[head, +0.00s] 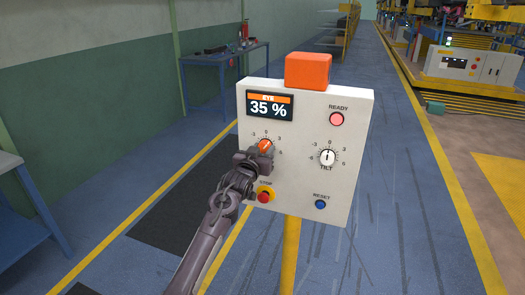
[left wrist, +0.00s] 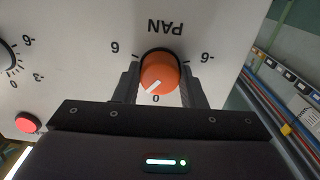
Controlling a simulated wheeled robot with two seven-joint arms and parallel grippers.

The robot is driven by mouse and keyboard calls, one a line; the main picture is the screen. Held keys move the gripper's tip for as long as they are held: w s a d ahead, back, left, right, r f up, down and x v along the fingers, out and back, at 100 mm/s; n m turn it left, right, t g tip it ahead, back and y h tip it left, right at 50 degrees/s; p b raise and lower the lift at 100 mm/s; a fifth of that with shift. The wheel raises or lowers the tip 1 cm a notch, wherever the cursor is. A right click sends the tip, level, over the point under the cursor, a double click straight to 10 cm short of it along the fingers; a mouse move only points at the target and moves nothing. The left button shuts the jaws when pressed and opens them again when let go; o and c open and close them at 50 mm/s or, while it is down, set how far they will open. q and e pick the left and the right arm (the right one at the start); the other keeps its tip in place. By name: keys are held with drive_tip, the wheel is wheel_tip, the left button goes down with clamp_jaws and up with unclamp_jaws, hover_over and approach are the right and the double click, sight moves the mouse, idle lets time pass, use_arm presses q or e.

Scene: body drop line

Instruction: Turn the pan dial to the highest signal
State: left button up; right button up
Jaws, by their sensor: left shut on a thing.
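The pan dial is an orange knob (head: 265,146) on the white control panel (head: 300,185), left of the tilt dial (head: 327,157). My left gripper (head: 262,152) is shut on it. In the left wrist view the pan dial (left wrist: 160,70) sits between the two fingers, and the panel's lettering is upside down. Its white pointer is a little off 0, toward the positive 6 side. The display (head: 269,107) reads 35 %. My right gripper is not in view.
A red stop button (head: 264,196) sits just below my left gripper, with a blue reset button (head: 320,204) to the right. The ready lamp (head: 337,119) is pinkish red. An orange box (head: 308,70) tops the panel. A blue table (head: 220,57) stands behind.

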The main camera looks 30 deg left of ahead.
use_arm(q)
drive_tip(key=shift+n, duration=0.3)
drive_tip(key=n, duration=0.3)
drive_tip(key=n+p, duration=0.1)
drive_tip(key=n, duration=0.3)
drive_tip(key=shift+r, duration=0.1)
drive_tip(key=n, duration=0.4)
drive_tip(key=shift+n+p, duration=0.35)
drive_tip(key=shift+n, duration=1.15)
drive_tip(key=o, duration=1)
